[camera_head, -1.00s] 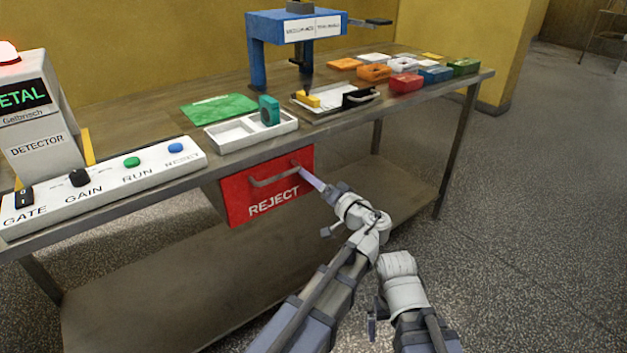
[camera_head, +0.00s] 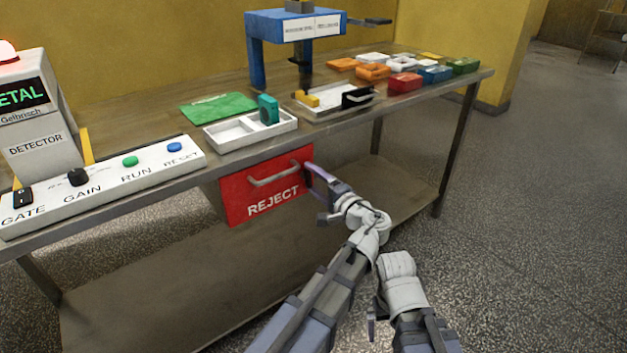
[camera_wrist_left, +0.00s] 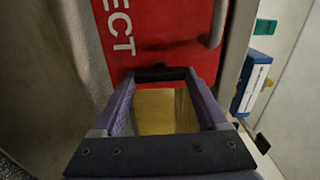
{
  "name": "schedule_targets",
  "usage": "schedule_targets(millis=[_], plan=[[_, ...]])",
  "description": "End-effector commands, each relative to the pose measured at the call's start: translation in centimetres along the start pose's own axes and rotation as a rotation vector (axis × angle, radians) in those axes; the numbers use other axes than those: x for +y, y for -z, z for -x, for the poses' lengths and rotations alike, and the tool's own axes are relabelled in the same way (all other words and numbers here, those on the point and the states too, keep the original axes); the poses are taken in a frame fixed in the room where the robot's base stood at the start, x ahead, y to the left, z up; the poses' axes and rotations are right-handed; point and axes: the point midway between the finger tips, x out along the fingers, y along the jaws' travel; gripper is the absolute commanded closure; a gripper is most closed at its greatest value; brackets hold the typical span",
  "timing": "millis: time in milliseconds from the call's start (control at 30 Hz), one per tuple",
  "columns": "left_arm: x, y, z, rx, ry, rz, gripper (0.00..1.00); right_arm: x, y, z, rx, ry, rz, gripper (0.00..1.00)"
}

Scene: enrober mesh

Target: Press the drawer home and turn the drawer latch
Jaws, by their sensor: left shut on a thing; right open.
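The red drawer (camera_head: 240,190) marked REJECT hangs under the bench, with a grey bar handle (camera_head: 274,174) on its front. It looks close to its housing, but I cannot tell if it is fully flush. My left gripper (camera_head: 311,174) is at the drawer's upper right edge, beside the handle's right end. In the left wrist view its purple fingers (camera_wrist_left: 160,85) close around a dark bar, which looks like the drawer latch (camera_wrist_left: 160,73), against the red front. The latch is mostly hidden in the head view.
The bench's front edge (camera_head: 340,122) overhangs the drawer. On top stand a detector (camera_head: 45,150), a button panel (camera_head: 100,185), a white divided tray (camera_head: 235,137) and a blue press frame (camera_head: 256,55). A lower shelf (camera_head: 180,270) runs beneath. The floor at right is clear.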

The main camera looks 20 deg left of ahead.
Motion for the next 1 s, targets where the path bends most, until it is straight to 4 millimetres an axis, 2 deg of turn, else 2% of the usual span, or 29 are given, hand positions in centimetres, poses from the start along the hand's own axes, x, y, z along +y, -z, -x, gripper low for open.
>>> schedule_targets(millis=[600,633,833,1000], plan=[[0.05,0.03,0.0,0.001,-0.001,-0.033,0.81,0.0,0.0,-0.02,0.0,0.0,0.0,0.0],[0.05,0.03,0.0,0.001,-0.001,-0.033,0.22,0.0,0.0,-0.02,0.0,0.0,0.0,0.0],[0.04,0.02,0.0,0.0,-0.001,-0.033,0.0,0.0,0.0,-0.02,0.0,0.0,0.0,0.0],[0.03,0.02,0.0,0.0,-0.001,-0.033,0.0,0.0,0.0,-0.02,0.0,0.0,0.0,0.0]])
